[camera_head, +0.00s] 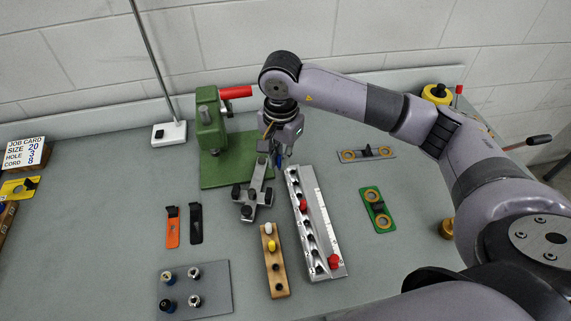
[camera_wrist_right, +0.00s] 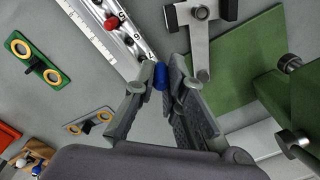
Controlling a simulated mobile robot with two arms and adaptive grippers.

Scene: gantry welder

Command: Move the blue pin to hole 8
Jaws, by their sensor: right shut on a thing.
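My right gripper (camera_head: 279,150) is shut on the blue pin (camera_wrist_right: 160,76), near the far end of the metal hole rail (camera_head: 322,222). The pin's blue end shows between the fingertips (camera_wrist_right: 160,82) in the right wrist view; the fingers hide the rest. Rail marks 5, 6 and 7 show there; the pin is beside the end past 7. I cannot tell whether it is above a hole or in it. A red pin (camera_head: 303,204) stands mid-rail and another red pin (camera_head: 334,261) at the near end. My left gripper is not in view.
A green press (camera_head: 211,130) with a red handle and a grey clamp fixture (camera_head: 250,202) stand close left of the rail. A wooden block (camera_head: 276,278) with white and yellow pins lies left of its near end. Green (camera_head: 378,210) and grey plates (camera_head: 350,155) lie right.

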